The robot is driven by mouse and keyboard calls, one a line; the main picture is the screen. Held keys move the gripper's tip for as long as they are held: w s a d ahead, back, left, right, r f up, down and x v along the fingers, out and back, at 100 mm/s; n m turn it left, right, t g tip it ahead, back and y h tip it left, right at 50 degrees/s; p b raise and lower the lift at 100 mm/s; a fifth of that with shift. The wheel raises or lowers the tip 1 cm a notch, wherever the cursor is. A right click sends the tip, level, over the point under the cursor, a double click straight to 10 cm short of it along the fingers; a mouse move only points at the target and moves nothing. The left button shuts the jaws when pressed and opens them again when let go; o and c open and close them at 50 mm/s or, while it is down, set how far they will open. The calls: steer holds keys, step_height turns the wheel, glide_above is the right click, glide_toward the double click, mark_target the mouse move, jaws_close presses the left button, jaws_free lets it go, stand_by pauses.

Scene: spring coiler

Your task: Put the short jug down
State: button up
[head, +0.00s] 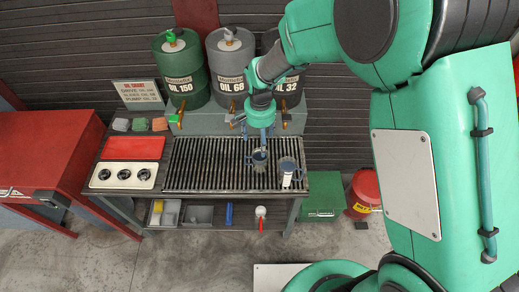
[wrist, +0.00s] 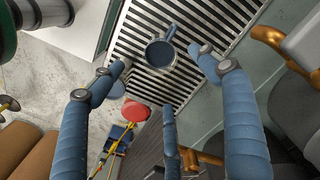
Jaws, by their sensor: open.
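Two grey-blue jugs stand upright on the slatted grate (head: 205,165). One jug (head: 260,159) is below my gripper (head: 259,139); the other jug (head: 287,168), with a white label, stands to its right and nearer the front. The unlabelled one looks the shorter, though the steep view makes this hard to tell. In the wrist view, the jug (wrist: 160,54) shows its open mouth and handle just beyond my spread blue fingers, apart from them. My gripper is open and empty. A finger partly hides a grey-blue round shape, probably the labelled jug.
Green, grey and dark oil drums (head: 182,70) with brass taps stand behind the grate. A red tray (head: 133,147) and a white panel with black knobs (head: 123,175) lie at the left. A red can (head: 364,190) is on the floor at right. The grate's left part is clear.

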steer(key=shift+a, duration=0.1)
